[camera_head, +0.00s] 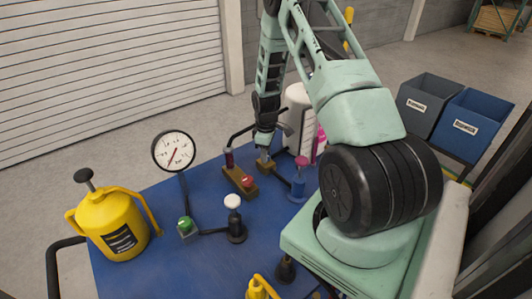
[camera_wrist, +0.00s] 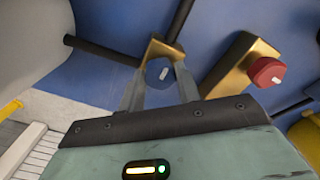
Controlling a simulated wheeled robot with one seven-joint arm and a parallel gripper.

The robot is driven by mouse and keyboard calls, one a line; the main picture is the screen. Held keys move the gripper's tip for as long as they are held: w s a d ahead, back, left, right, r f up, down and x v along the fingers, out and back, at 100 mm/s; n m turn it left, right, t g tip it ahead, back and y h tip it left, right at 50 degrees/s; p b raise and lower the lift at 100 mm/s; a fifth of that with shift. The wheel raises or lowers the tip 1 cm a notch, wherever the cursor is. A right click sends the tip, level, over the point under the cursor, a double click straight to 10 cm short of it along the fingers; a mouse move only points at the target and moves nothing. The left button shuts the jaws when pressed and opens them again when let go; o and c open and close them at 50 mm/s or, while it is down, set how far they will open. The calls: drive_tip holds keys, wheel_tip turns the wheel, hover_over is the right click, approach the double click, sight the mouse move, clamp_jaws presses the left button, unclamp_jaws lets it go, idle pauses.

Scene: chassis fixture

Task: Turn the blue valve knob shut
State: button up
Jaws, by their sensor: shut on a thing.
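The blue valve knob (camera_wrist: 158,73) shows in the wrist view on the face of a brass valve block (camera_wrist: 158,48), with a short slanted white mark on it. My gripper (camera_wrist: 160,80) has one finger on each side of the knob and is shut on it. In the head view my gripper (camera_head: 264,150) reaches down to the brass block (camera_head: 265,167) at the far side of the blue table. It hides the blue knob there.
A red knob (camera_wrist: 266,72) on a second brass block (camera_wrist: 236,64) is close at right in the wrist view.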

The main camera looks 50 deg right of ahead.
drive_tip(key=shift+f+m, duration=0.1)
drive_tip(key=shift+m, duration=0.2)
drive_tip(key=m+b, duration=0.2)
drive_tip(key=m, duration=0.1)
drive_tip(key=m+b, duration=0.2)
drive_tip(key=m, duration=0.3)
drive_tip(key=shift+b, duration=0.35)
drive_tip(key=m+b, duration=0.1)
drive_tip(key=m, duration=0.3)
drive_tip(key=shift+m, duration=0.4)
drive_tip(key=m, duration=0.4)
drive_tip(key=shift+b, duration=0.4)
drive_tip(key=shift+m, duration=0.3)
drive_tip(key=o, duration=1)
drive_tip(key=shift+c, duration=0.2)
wheel_tip(320, 180, up, 18)
drive_tip(key=b, duration=0.3)
drive_tip(key=shift+f, duration=0.15)
